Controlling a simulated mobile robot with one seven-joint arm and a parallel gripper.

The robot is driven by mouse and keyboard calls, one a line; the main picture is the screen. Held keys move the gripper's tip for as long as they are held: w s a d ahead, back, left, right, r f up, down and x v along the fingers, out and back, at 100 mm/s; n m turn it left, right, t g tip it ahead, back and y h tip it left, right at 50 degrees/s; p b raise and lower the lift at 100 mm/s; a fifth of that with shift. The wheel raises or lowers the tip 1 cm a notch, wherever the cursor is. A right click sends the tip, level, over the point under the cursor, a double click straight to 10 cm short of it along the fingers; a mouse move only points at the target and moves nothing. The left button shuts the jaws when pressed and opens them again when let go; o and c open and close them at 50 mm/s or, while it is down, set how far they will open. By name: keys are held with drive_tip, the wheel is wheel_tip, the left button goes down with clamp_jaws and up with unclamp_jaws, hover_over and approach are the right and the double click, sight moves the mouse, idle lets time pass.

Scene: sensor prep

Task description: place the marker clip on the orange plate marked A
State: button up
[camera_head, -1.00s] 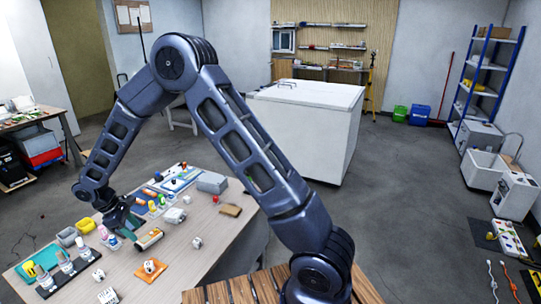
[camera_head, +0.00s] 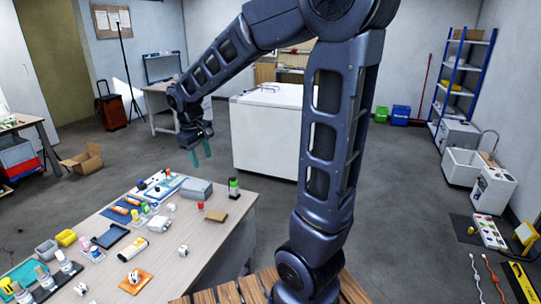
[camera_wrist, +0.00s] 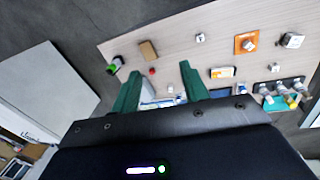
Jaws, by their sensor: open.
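The orange plate (camera_head: 136,282) lies flat near the front of the table, with a small white piece on it. The plate also shows in the wrist view (camera_wrist: 240,50); its letter is too small to read. Several small white pieces lie about, one (camera_head: 183,251) right of the plate and another (camera_wrist: 199,37) left of it in the wrist view. I cannot tell which piece is the marker clip. My gripper (camera_head: 201,152), with green fingers, is raised high above the table's far side. It is open, with nothing between its fingers (camera_wrist: 160,70).
An orange-and-white box (camera_head: 132,249) lies behind the plate. A grey box (camera_head: 195,189), a brown block (camera_head: 217,216) and a green-topped black cylinder (camera_head: 234,188) stand at the table's far right. Bottles in a rack (camera_head: 58,271) crowd the front left. The table's right side is mostly clear.

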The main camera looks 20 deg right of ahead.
drive_tip(key=s+d+r+m+t+y, duration=0.1)
drive_tip(key=s+d+r+m+t, duration=0.2)
drive_tip(key=s+d+m, duration=0.4)
drive_tip(key=s+d+r, duration=0.1)
drive_tip(key=s+d, duration=0.8)
drive_tip(key=d, duration=0.1)
drive_tip(key=shift+s+d+r+m, duration=0.15)
drive_tip(key=shift+s+d+m, duration=0.05)
drive_tip(key=shift+d+m, duration=0.1)
